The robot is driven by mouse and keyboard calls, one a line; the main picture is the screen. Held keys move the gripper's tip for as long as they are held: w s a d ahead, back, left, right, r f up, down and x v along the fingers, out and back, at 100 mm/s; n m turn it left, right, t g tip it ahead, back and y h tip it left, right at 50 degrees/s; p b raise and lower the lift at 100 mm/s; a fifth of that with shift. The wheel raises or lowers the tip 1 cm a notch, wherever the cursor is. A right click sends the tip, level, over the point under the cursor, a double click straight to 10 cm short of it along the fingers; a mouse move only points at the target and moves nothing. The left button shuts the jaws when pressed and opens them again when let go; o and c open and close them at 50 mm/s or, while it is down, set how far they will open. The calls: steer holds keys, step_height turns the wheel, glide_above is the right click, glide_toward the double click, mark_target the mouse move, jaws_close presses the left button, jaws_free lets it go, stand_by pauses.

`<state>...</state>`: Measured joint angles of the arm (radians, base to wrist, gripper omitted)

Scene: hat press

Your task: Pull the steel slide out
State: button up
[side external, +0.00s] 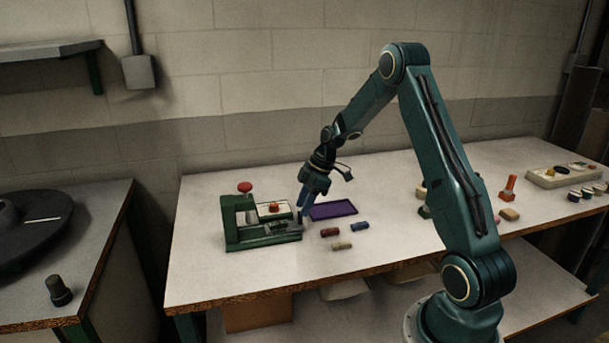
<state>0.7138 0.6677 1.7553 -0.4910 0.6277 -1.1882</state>
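The green press (236,238) stands on the left part of the workbench, with a red ball knob on top at its left. A pale plate with an orange-red knob sits on its upper right side. A grey metal part, likely the steel slide (279,227), shows low in the press's right half; its outline is too small to make out fully. My gripper (302,214) points down at the press's right end, close to the slide's end. Whether it touches the slide, and whether its fingers are open or shut, I cannot tell.
A purple tray (333,211) lies just right of my gripper. A dark red cylinder (330,232), a blue one (360,226) and a yellowish one (342,245) lie in front of it. The bench front (235,276) is clear. An orange stamp (508,188) stands farther right.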

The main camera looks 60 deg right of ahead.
steer(key=v, duration=1)
steer(key=shift+r, duration=0.1)
steer(key=s+a+r+m+h, duration=0.1)
steer(key=s+a+r+m, duration=0.15)
steer(key=a+r, duration=0.5)
steer(key=s+a+r+m+h, duration=0.15)
steer(key=s+a+r, duration=0.25)
steer(key=a, duration=0.6)
steer(key=s+a+m+t, duration=0.1)
steer(key=s+a, duration=0.3)
steer(key=s, duration=0.4)
steer(key=s+a+m+t, duration=0.1)
steer(key=s+a+m, duration=0.3)
steer(key=s, duration=0.4)
steer(key=shift+a+h, duration=0.3)
steer(key=shift+h, duration=0.05)
